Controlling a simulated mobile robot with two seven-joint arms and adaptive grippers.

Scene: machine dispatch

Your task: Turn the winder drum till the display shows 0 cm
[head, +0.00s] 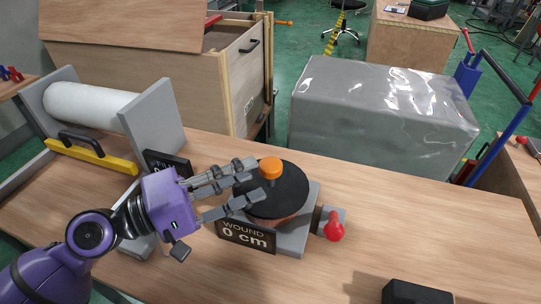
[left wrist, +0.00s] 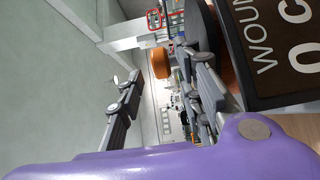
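The winder drum (head: 290,196) is a black disc on a grey base, with an orange knob (head: 270,167) standing on its top. The display (head: 246,235) at the base's front reads "WOUND 0 cm"; part of it also shows in the left wrist view (left wrist: 280,45). My left gripper (head: 248,182) is open at the drum's left side, its fingers spread. One finger reaches up close beside the orange knob and the other lies lower over the disc's edge. The orange knob also shows between the fingers in the left wrist view (left wrist: 160,64). I cannot tell whether a finger touches it. My right gripper is not in view.
A red knob (head: 334,228) sticks out at the base's right. A film roll (head: 85,105) in a grey stand and a yellow bar with a black handle (head: 92,156) are at the left. A wrapped grey block (head: 385,110) stands behind. A black box (head: 416,292) lies front right; the table's right is clear.

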